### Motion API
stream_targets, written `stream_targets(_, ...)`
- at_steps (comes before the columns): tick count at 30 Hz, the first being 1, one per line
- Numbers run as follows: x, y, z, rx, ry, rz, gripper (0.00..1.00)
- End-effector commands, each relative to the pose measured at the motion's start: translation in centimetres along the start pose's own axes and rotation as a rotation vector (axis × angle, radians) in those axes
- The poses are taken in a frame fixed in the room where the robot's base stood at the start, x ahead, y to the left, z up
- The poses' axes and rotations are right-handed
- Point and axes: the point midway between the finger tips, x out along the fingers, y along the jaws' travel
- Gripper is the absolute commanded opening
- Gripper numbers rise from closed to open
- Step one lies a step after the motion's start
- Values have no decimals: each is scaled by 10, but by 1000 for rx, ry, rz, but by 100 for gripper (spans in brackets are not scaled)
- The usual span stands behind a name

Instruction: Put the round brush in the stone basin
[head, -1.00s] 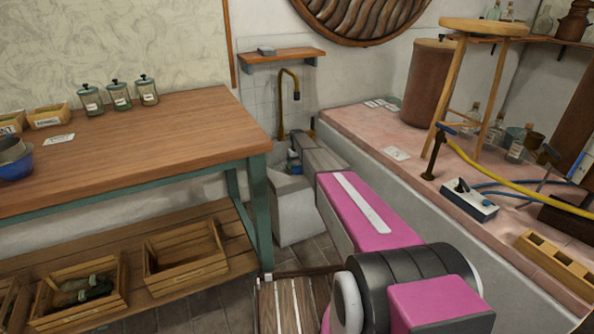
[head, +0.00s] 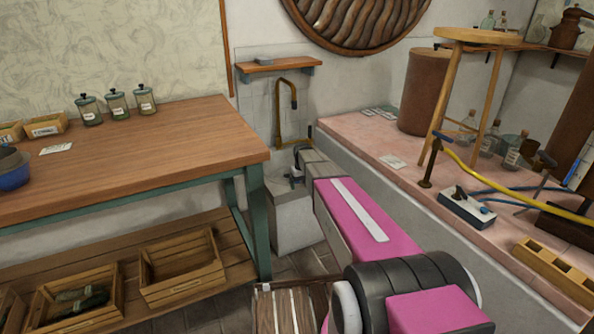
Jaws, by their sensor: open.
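The stone basin (head: 292,222) is the pale grey block on the floor in the corner, below the brass tap, between the workbench and the pink-topped counter. My arm reaches out toward it from the lower right. My gripper (head: 296,178) is at the far end of the arm, small and dark, over the back part of the basin. It is open, but its fingers are largely hidden by my own wrist. I cannot make out the round brush; nothing clearly recognisable as it shows. The inside of the basin is mostly hidden.
The wooden workbench (head: 130,150) stands left of the basin, with crates (head: 183,268) on its lower shelf. The pink-topped counter (head: 360,147) is close on the right, carrying a stool (head: 445,95). The brass tap (head: 293,95) rises above the basin. A slatted wooden piece (head: 283,308) is low in front.

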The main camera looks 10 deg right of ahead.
Motion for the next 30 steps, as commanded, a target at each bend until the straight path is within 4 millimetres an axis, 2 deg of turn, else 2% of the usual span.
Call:
stream_targets(1, -10, -9, 51, 16, -1, 0, 90)
stream_targets(3, -17, -17, 95, 41, 0, 0, 90)
stream_targets(9, -40, -38, 217, 109, 1, 0, 90)
stream_targets(13, -52, -49, 274, 145, 2, 0, 90)
stream_targets(15, -57, -52, 295, 158, 3, 0, 90)
stream_targets(19, -61, -56, 314, 173, 4, 1, 90)
stream_targets(30, -61, -56, 314, 176, 3, 0, 90)
